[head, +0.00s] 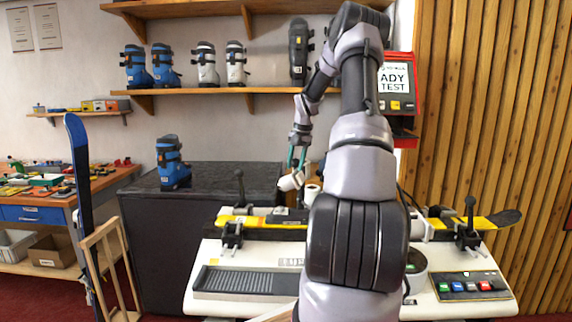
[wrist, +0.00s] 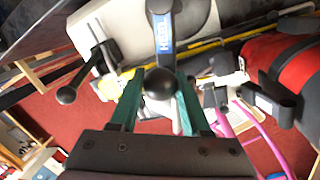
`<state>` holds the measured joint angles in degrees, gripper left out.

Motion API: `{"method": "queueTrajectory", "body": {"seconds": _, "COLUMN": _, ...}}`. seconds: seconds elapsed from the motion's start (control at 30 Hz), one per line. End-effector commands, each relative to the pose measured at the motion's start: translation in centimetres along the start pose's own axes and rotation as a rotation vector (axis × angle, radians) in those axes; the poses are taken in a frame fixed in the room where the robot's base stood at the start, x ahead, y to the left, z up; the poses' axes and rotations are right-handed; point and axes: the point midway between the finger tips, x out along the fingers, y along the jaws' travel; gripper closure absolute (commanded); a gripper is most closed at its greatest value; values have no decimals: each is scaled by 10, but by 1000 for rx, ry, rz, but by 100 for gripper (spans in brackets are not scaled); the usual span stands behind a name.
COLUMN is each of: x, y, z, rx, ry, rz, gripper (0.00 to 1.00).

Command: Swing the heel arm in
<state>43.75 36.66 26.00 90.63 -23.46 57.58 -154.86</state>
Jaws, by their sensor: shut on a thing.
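The heel arm (wrist: 165,50) is a dark lever with a blue label and a round black knob at its near end, seen at the top middle of the wrist view. My gripper (wrist: 160,84) has teal fingers on both sides of the knob and is shut on it. In the head view my gripper (head: 297,158) is above the back of the white bench (head: 400,308), left of my arm. The heel arm cannot be made out clearly there, and my arm hides the middle of the bench.
A yellow and black ski (head: 275,221) lies along the bench, with black-knobbed clamps (head: 232,232) at left and right (head: 467,238). A dark cabinet (head: 150,245) bears a blue boot (head: 172,165). A red test sign (head: 398,90) is on the wall behind.

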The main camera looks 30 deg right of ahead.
Motion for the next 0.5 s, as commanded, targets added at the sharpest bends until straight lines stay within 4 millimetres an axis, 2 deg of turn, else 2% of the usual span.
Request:
{"method": "queueTrajectory", "body": {"seconds": 0.1, "x": -2, "y": -8, "z": 5, "rx": -76, "ry": 14, "rz": -1, "gripper": 100}}
{"method": "queueTrajectory", "body": {"seconds": 0.5, "x": -4, "y": -19, "z": 10, "rx": -263, "ry": 49, "rz": -1, "gripper": 100}}
